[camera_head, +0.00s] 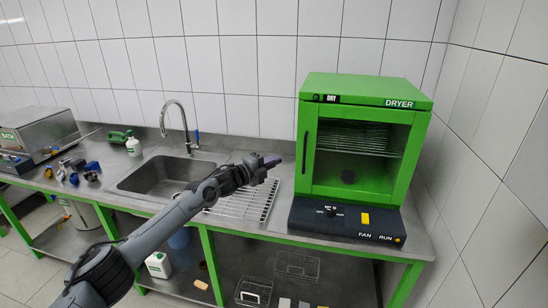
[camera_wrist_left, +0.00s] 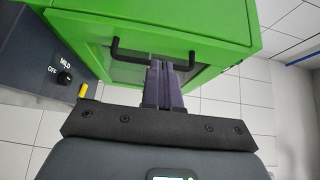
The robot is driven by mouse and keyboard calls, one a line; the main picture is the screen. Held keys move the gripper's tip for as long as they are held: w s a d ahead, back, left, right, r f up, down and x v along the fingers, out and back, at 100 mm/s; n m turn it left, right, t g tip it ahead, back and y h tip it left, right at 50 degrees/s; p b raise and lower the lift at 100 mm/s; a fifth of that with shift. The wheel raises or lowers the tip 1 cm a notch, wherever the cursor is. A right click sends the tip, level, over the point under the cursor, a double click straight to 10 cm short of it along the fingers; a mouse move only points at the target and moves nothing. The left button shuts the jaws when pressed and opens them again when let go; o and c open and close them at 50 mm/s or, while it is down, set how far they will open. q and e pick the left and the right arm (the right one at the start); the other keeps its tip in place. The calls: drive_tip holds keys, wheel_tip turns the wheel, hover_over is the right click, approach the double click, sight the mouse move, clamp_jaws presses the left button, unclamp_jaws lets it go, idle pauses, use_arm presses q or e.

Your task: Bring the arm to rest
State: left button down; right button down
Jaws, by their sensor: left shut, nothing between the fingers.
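My left gripper (camera_head: 272,161) is held out above the drying rack, just left of the green dryer (camera_head: 366,88). Its purple fingers show in the left wrist view (camera_wrist_left: 158,72), shut together with nothing between them. In that view the fingertips overlap the dark door handle of the dryer (camera_wrist_left: 155,50); whether they touch it I cannot tell. In the head view the fingertips look apart from the handle (camera_head: 305,152). The dryer door is closed, with a wire shelf behind its glass. My right gripper is not in view.
The metal counter (camera_head: 240,150) holds a sink (camera_head: 165,176) with a tall faucet (camera_head: 186,130), a wire drying rack (camera_head: 262,202) under my gripper, and a bath unit (camera_head: 40,130) at far left. The dryer's control base (camera_head: 345,218) has a dial and yellow switch. Tiled walls close the back and right.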

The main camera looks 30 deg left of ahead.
use_arm(q)
drive_tip(key=s+d+f+g+h, duration=0.1)
drive_tip(key=s+d+f, duration=0.25)
drive_tip(key=f, duration=0.65)
drive_tip(key=s+d+f+n+g, duration=0.1)
drive_tip(key=s+d+f+g, duration=0.2)
drive_tip(key=f, duration=0.6)
drive_tip(key=s+d+f+h, duration=0.1)
drive_tip(key=s+d+f, duration=0.35)
drive_tip(key=f, duration=0.55)
drive_tip(key=s+d+f+n+g, duration=0.2)
drive_tip(key=s+d+f+n, duration=0.1)
drive_tip(key=s+d+f, duration=1.05)
drive_tip(key=s+d+n+y, duration=0.1)
drive_tip(key=s+d+n, duration=0.45)
drive_tip(key=s, duration=0.75)
drive_tip(key=s+a+r+n+g+y, duration=0.3)
drive_tip(key=s+a+r+n+g, duration=0.15)
drive_tip(key=s+a+r, duration=0.35)
drive_tip(key=s+a+r+n+g+y, duration=0.3)
drive_tip(key=s+r+n, duration=0.3)
drive_tip(key=s, duration=0.4)
wheel_tip(320, 180, up, 32)
drive_tip(key=p, duration=3.3)
drive_tip(key=shift+w, duration=0.35)
